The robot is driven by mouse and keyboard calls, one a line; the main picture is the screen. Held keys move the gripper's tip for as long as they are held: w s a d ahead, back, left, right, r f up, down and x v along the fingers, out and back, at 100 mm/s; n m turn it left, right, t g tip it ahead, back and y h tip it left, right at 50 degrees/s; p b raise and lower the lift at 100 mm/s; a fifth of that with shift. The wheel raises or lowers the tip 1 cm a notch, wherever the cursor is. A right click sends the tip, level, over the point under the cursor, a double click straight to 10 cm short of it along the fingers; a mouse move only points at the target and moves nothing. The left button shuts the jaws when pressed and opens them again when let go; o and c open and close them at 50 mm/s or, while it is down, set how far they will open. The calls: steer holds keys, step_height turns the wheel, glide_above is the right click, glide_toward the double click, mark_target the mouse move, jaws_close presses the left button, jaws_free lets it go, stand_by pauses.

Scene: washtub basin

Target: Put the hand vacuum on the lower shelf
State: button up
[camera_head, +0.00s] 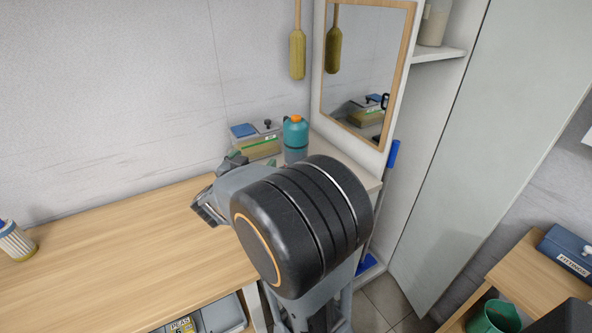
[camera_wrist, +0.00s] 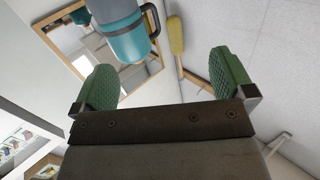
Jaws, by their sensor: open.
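A teal and grey upright thing with an orange top (camera_head: 295,134), which looks like the hand vacuum, stands at the back of the counter by the mirror. In the wrist view its teal body and black handle (camera_wrist: 128,42) show beyond my fingers, upside down. My gripper (camera_head: 253,160) is partly hidden behind my wrist. Its green finger pads (camera_wrist: 165,78) are wide apart with nothing between them. The vacuum is farther out than the fingertips, not gripped. A shelf (camera_head: 440,54) with a jar shows in the tall cabinet; I cannot tell which shelf is the lower one.
A box with a blue and clear lid (camera_head: 256,143) stands just left of the vacuum. A framed mirror (camera_head: 408,50) is behind it, and a yellow brush (camera_head: 297,54) hangs on the wall. The wooden counter (camera_head: 110,250) is mostly clear, with a striped container (camera_head: 15,241) at left.

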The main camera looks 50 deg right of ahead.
mark_target(289, 145)
steer(key=d+g, duration=0.1)
steer(key=d, duration=0.2)
steer(key=s+d+m+g+h, duration=0.1)
steer(key=d, duration=0.2)
steer(key=s+d+m+g, duration=0.1)
steer(key=d+g, duration=0.1)
steer(key=d, duration=0.1)
steer(key=shift+f+h, duration=0.2)
steer(key=shift+h, duration=0.2)
steer(key=shift+w+d+r, duration=0.1)
steer(key=shift+w+d, duration=0.15)
steer(key=shift+d, duration=0.8)
steer(key=shift+w+d+f, duration=0.1)
steer(key=shift+w+d, duration=0.1)
steer(key=shift+d, duration=0.9)
steer(key=shift+w+d+r, duration=0.1)
steer(key=shift+w+d, duration=0.15)
steer(key=shift+d, duration=0.8)
steer(key=shift+c, duration=0.3)
steer(key=c, duration=1)
steer(key=shift+r, duration=0.1)
steer(key=shift+c, duration=1.1)
